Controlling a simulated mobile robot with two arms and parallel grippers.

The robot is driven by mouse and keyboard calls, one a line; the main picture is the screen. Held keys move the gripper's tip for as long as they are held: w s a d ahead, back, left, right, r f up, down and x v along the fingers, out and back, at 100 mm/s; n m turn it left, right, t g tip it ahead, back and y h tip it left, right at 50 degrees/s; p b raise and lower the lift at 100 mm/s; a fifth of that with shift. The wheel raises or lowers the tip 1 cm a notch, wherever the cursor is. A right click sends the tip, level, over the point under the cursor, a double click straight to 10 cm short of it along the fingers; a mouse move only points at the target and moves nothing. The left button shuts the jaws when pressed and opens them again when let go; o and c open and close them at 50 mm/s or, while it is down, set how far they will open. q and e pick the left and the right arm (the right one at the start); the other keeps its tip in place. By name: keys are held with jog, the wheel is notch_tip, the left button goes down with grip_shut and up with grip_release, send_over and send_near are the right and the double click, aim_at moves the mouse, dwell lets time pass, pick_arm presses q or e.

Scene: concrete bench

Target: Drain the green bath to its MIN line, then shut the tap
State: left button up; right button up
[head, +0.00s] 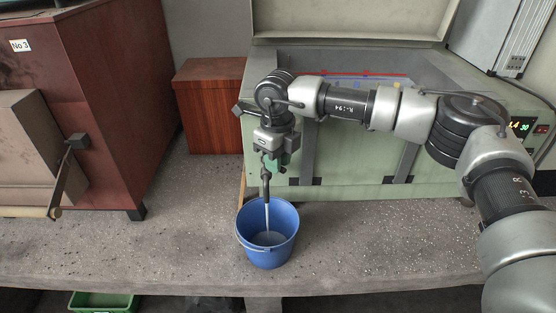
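The green bath (345,180) stands on the bench at centre right. Its top is open, and a red line and a bluish strip show inside below the rim; I cannot read a MIN mark. A dark tap (265,181) is at its front left, and a thin stream of water runs from it into a blue bucket (253,246), which has some water in the bottom. My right gripper (275,155) points down at the top of the tap and hides its handle. I cannot tell whether its fingers are closed on it. My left gripper is out of view.
A dark red cabinet (100,90) stands at left, with a grey box and lever on its front. A reddish wooden box (213,110) is behind the bucket. A green crate (103,301) is below the bench edge. The bench (160,245) left of the bucket is clear.

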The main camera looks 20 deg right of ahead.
jog(key=shift+o, duration=1.3)
notch_tip(320, 180, up, 11)
jog(key=b, duration=0.1)
jog(key=shift+f, duration=0.15)
